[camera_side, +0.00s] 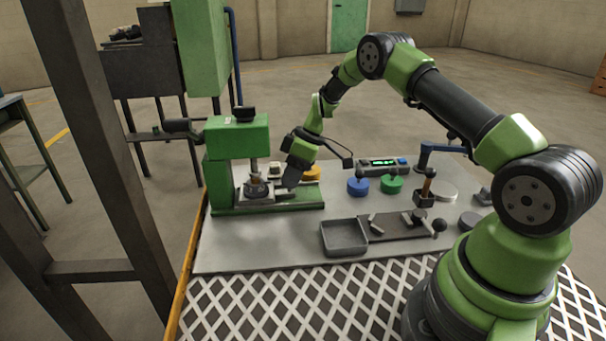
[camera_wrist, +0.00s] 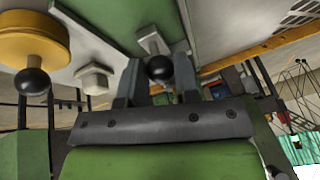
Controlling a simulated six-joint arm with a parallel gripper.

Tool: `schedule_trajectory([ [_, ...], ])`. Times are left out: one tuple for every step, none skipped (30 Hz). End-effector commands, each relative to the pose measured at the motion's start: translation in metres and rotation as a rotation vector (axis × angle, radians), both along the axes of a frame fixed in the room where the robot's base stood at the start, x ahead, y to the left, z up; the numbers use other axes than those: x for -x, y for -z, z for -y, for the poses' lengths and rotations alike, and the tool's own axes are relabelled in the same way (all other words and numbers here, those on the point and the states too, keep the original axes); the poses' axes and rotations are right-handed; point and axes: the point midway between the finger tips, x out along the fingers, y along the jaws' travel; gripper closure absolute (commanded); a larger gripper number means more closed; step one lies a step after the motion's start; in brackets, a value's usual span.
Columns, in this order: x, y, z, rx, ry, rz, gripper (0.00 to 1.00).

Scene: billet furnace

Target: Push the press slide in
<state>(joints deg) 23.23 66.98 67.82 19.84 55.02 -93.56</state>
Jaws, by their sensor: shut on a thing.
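The green press (camera_side: 236,140) stands at the left of the worktable in the side view. Its slide (camera_side: 246,199), a grey plate, sits low under the press head, with a small round part on it. My gripper (camera_side: 281,184) is low at the right side of the slide. In the wrist view a black ball knob (camera_wrist: 160,68) on a grey piece sits between the two fingers of my gripper (camera_wrist: 158,88). The fingers are shut on this knob, which appears to be the slide's handle. My gripper hides the knob in the side view.
A yellow disc with a black knob (camera_wrist: 30,45) and a pale hex piece (camera_wrist: 94,78) are close beside my gripper. Blue (camera_side: 358,187) and green (camera_side: 391,184) knobbed discs stand farther right. A grey tray (camera_side: 344,252) lies in front.

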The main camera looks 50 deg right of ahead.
Motion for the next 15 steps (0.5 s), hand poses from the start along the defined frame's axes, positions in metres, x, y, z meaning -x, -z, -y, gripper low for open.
schedule_trajectory([
  [-0.0033,-0.0006,-0.0029,0.0,0.0,0.007,1.0],
  [-0.0034,-0.0007,-0.0031,0.0,0.0,0.007,1.0],
  [-0.0036,-0.0008,-0.0032,-0.001,0.001,0.008,1.0],
  [-0.0036,-0.0008,-0.0033,-0.001,0.001,0.008,1.0],
  [-0.0038,-0.001,-0.0035,-0.001,0.001,0.009,1.0],
  [-0.0039,-0.0011,-0.0037,-0.001,0.0,0.009,1.0],
  [-0.004,-0.0011,-0.0039,-0.002,0.0,0.01,1.0],
  [-0.0042,-0.0011,-0.004,-0.003,0.0,0.009,0.68],
  [-0.0043,-0.0012,-0.0042,-0.003,0.0,0.01,0.59],
  [-0.0042,-0.0012,-0.0041,-0.003,0.0,0.01,0.52],
  [-0.004,-0.0011,-0.0039,-0.003,0.0,0.009,0.46],
  [-0.0037,-0.001,-0.0037,-0.002,0.0,0.009,0.46],
  [-0.0036,-0.0009,-0.0035,-0.002,0.0,0.008,0.46],
  [-0.0034,-0.0008,-0.0034,-0.002,0.0,0.008,0.46],
  [-0.0033,-0.0008,-0.0032,-0.002,0.0,0.007,0.46],
])
